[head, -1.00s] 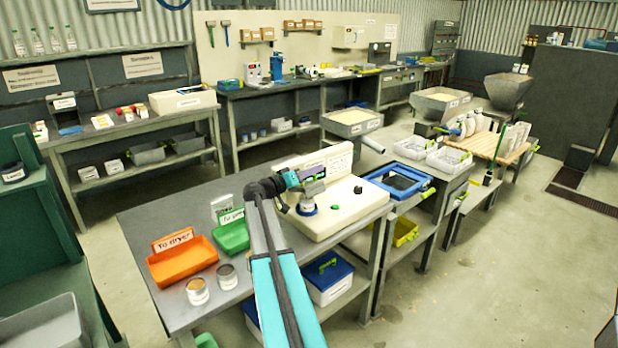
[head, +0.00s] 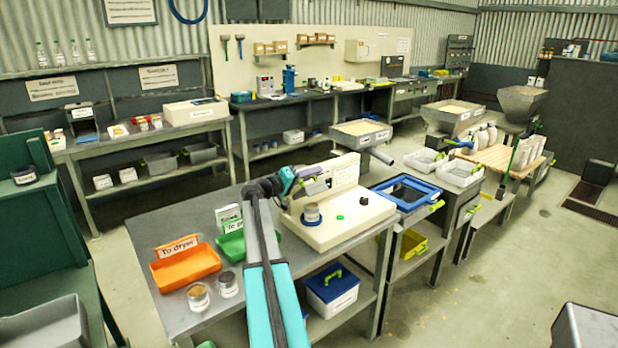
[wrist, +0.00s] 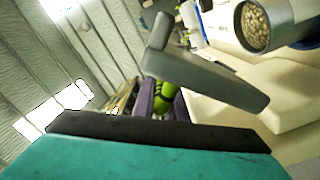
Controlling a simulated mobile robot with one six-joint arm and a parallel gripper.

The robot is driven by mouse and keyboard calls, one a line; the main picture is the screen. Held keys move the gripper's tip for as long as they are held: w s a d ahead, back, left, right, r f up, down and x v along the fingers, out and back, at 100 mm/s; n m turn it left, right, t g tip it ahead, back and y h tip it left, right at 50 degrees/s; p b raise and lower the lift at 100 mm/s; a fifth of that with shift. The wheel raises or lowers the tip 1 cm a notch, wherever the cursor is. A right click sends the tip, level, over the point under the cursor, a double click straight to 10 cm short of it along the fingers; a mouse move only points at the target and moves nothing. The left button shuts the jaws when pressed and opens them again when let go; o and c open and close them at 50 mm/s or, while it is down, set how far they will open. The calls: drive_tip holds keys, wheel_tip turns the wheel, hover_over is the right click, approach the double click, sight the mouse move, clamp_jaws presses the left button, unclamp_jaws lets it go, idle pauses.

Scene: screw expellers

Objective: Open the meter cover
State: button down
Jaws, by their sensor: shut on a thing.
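The cream meter (head: 335,234) stands on the grey bench, with a raised labelled back panel and green and black buttons on top. A round metal cup (head: 311,212) sits on it. In the wrist view the cup is full of pale grain (wrist: 257,24) and its mouth is uncovered. The grey flat cover (wrist: 205,80) is tilted up beside the cup, apart from it; it shows small in the head view (head: 316,187). My gripper (wrist: 164,104) has purple fingers shut on the cover's green handle (wrist: 165,92). The hinge is hard to make out.
Left of the meter are a green tray (head: 232,247), an orange tray (head: 187,269) and two open tins (head: 198,297). A blue-framed sieve tray (head: 406,192) lies to the right. The meter's front right top is clear.

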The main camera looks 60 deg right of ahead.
drive_tip(key=shift+w+a+f, duration=0.15)
drive_tip(key=shift+w+a, duration=0.15)
drive_tip(key=shift+w, duration=0.1)
drive_tip(key=shift+s, duration=0.1)
drive_tip(key=shift+s+d, duration=0.1)
drive_tip(key=c, duration=1.8)
unclamp_jaws()
drive_tip(key=shift+d, duration=0.1)
drive_tip(key=b+v, duration=0.2)
drive_tip(key=v, duration=1.1)
drive_tip(key=shift+a+b, duration=0.3)
drive_tip(key=shift+a, duration=0.15)
